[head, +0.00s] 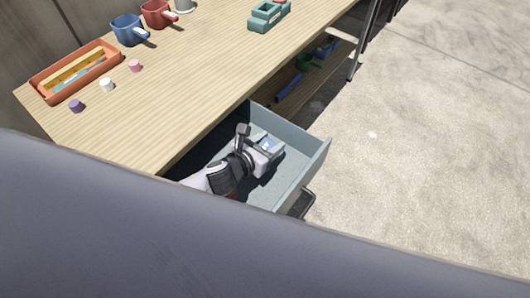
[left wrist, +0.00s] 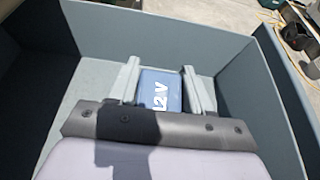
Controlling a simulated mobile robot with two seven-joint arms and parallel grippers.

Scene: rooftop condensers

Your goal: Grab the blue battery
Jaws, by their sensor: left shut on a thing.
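The blue battery (left wrist: 161,92), with white "12V" lettering, is in the open grey-blue drawer (left wrist: 190,37). In the left wrist view it sits between the two light grey fingers of my left gripper (left wrist: 166,84), which is shut on it. In the head view my left gripper (head: 270,145) reaches down into the drawer (head: 293,182), with the battery (head: 266,147) showing partly at its fingers. The lower part of the battery is hidden by the gripper. My right gripper is not in view.
The drawer's walls surround my left gripper, under the wooden bench top (head: 190,90). On the bench are an orange tray (head: 75,85), a blue mug (head: 127,30), a red mug (head: 156,14) and a teal holder (head: 268,16). Bare concrete floor (head: 420,150) lies to the right.

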